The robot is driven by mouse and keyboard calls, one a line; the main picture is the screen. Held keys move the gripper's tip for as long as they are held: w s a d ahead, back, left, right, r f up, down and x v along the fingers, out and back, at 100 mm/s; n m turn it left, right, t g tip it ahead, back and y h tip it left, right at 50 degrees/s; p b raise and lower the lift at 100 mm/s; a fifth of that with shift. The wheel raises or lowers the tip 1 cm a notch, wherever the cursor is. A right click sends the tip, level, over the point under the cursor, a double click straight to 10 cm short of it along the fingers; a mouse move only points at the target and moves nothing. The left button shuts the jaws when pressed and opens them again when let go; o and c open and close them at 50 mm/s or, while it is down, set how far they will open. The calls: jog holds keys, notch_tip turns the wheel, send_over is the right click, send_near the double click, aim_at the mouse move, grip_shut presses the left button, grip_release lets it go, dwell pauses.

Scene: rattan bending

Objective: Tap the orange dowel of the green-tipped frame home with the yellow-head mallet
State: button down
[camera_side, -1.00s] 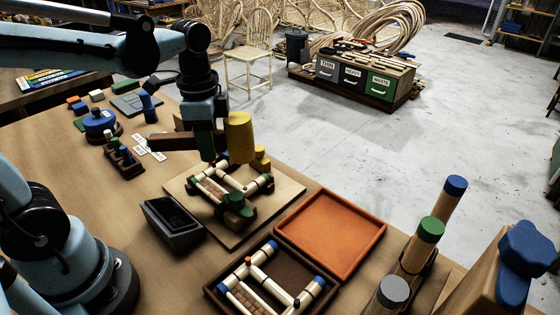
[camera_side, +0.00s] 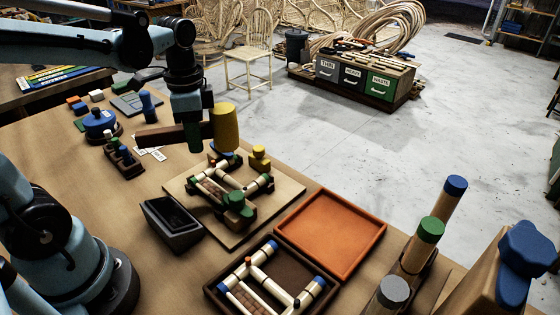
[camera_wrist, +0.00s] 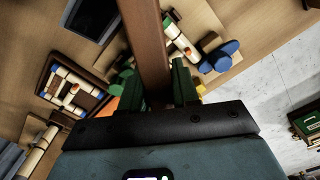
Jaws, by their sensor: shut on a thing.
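My gripper (camera_side: 193,138) is shut on the brown handle of the yellow-head mallet (camera_side: 225,127). The handle (camera_wrist: 147,45) runs between the green fingers in the wrist view; the head is out of that view. The mallet is held in the air, handle nearly level, with its head above the far side of the green-tipped frame (camera_side: 228,186). The frame lies on a light board (camera_side: 280,190) and is partly visible in the wrist view (camera_wrist: 179,38). A small orange dowel end (camera_side: 212,164) shows at the frame's far left, below the mallet; how far it sticks out I cannot tell.
A green clamp (camera_side: 237,204) and a yellow-topped one (camera_side: 259,157) stand at the frame. A dark open bin (camera_side: 172,224) is left of the board. A blue-tipped frame (camera_side: 262,283) lies in a dark tray beside an empty orange tray (camera_side: 330,232). Tall capped posts (camera_side: 430,230) stand at right.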

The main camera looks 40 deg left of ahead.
jog(key=shift+s+a+f+n, duration=0.2)
jog(key=shift+a+f+n, duration=0.2)
jog(key=shift+a+f, duration=0.35)
jog(key=shift+s+a+f+n, duration=0.15)
jog(key=shift+a+f+n, duration=0.3)
jog(key=shift+a, duration=0.4)
jog(key=shift+s+a+f+n, duration=0.2)
jog(key=shift+a+f+n, duration=0.15)
jog(key=shift+a+f, duration=0.4)
jog(key=shift+f, duration=1.75)
jog(key=shift+r, duration=1.75)
jog(key=shift+f, duration=0.1)
jog(key=shift+f, duration=0.2)
